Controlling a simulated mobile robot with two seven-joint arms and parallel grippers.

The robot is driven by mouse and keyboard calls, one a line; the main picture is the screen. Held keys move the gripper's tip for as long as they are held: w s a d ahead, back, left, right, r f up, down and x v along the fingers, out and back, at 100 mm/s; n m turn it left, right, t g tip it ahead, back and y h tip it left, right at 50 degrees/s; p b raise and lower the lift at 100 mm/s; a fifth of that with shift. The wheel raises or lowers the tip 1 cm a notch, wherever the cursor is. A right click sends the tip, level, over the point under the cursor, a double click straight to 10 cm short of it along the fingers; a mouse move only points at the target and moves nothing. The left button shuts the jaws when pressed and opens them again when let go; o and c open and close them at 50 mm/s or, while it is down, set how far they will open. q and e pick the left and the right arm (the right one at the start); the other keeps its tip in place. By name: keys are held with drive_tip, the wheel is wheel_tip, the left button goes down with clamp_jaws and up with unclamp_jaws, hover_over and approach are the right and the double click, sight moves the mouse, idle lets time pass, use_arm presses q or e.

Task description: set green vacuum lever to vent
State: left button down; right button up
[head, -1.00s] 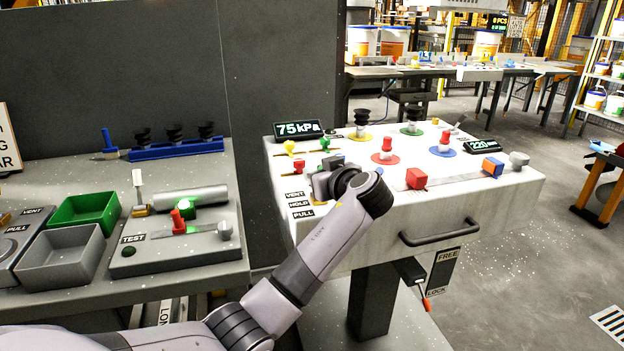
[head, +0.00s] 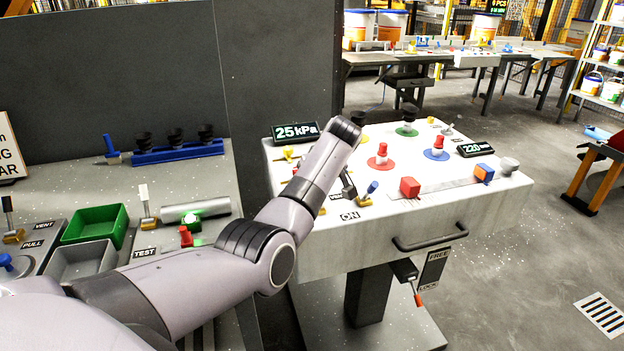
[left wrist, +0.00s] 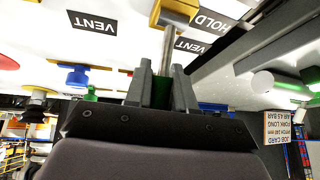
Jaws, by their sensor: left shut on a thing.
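In the left wrist view, the two dark fingers of my left gripper (left wrist: 163,92) are closed around the green grip of the vacuum lever (left wrist: 166,50). Its metal rod runs from a yellow base near a HOLD label (left wrist: 211,18) and a VENT label (left wrist: 190,45). A pressure display (head: 296,131) on the panel reads 25 kPa. My right gripper is in neither current view.
On the white panel (head: 440,212), a yellow-knobbed lever (head: 287,154) stands left of my arm and a blue-tipped lever (head: 371,188) right of it. A red block (head: 410,187) sits farther right. The side bench holds a green tray (head: 95,225).

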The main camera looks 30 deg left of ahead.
use_arm(q)
drive_tip(key=shift+w+a+f+g+h, duration=0.1)
drive_tip(key=shift+a+f+g+h, duration=0.05)
drive_tip(key=shift+g+h, duration=0.2)
idle(0.3)
drive_tip(key=c, duration=1.1)
unclamp_jaws()
drive_tip(key=shift+o, duration=0.2)
drive_tip(key=v, duration=0.7)
drive_tip(key=shift+a, duration=0.1)
